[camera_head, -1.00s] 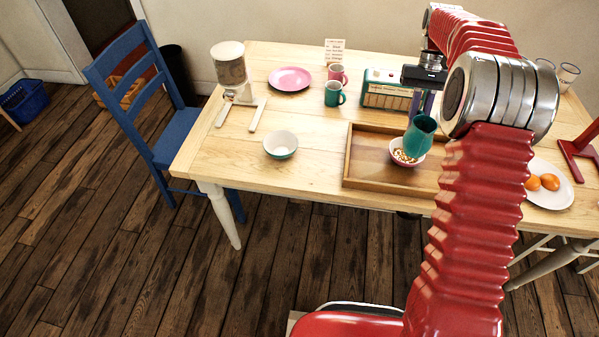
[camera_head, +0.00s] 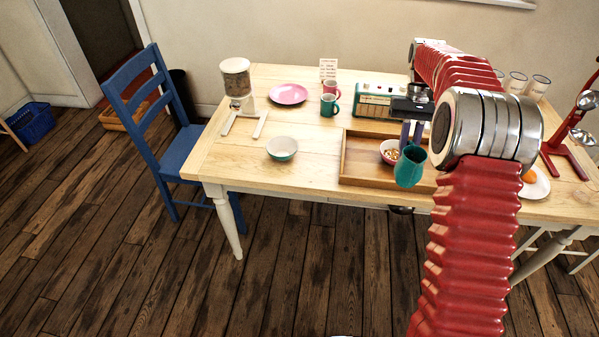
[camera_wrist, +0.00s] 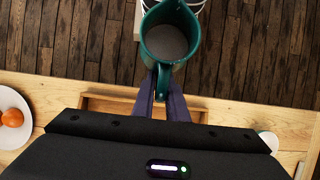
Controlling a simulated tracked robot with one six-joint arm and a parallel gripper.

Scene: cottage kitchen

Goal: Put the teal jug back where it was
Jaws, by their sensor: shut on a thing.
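The teal jug (camera_head: 410,167) is held in my gripper (camera_head: 412,133), which is shut on it. In the head view the jug hangs at the front right part of the wooden tray (camera_head: 345,170), slightly tilted, in front of a bowl of cereal (camera_head: 388,151). In the wrist view the jug (camera_wrist: 168,35) shows its open mouth and greyish inside, with its handle between my gripper's fingers (camera_wrist: 162,88). The floor shows beyond it. I cannot tell its exact height above the table.
A teal-and-white bowl (camera_head: 282,148) stands left of the tray. A plate with oranges (camera_wrist: 12,118) and a red stand (camera_head: 560,150) are to the right. The table's front left is clear.

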